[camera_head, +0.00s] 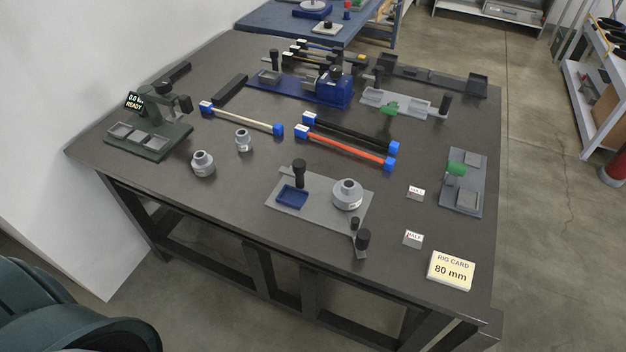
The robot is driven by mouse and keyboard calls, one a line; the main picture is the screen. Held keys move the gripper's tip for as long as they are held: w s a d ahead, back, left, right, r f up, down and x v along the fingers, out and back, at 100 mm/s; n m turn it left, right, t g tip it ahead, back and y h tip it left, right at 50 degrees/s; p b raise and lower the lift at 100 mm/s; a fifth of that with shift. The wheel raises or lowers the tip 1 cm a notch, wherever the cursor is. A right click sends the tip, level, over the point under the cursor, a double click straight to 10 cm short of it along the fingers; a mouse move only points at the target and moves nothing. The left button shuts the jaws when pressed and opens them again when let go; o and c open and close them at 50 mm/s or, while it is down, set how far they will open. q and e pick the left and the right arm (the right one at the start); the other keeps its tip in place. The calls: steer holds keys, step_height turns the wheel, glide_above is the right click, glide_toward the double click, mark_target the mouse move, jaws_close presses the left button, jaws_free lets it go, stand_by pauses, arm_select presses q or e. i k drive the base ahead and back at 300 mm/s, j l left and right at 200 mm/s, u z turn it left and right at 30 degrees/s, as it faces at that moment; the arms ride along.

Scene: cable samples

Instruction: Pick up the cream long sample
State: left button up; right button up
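The cream long sample (243,118) lies on the dark table. It is a thin cream rod with a blue block at each end, its left end farther back than its right end. Nothing touches it from above. An orange sample (346,149) and a black sample (350,132), also with blue ends, lie to its right, close to each other. Neither of my grippers shows in the head view.
Two grey weights (203,164) stand in front of the cream sample. A green device with a READY display (150,130) stands at left, a blue fixture (315,90) behind. A grey plate (330,213) with a round weight and a yellow rig card (451,270) are nearer the front.

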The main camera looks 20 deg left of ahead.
mark_target(206, 107)
steer(key=j+z, duration=0.15)
steer(key=j, duration=2.05)
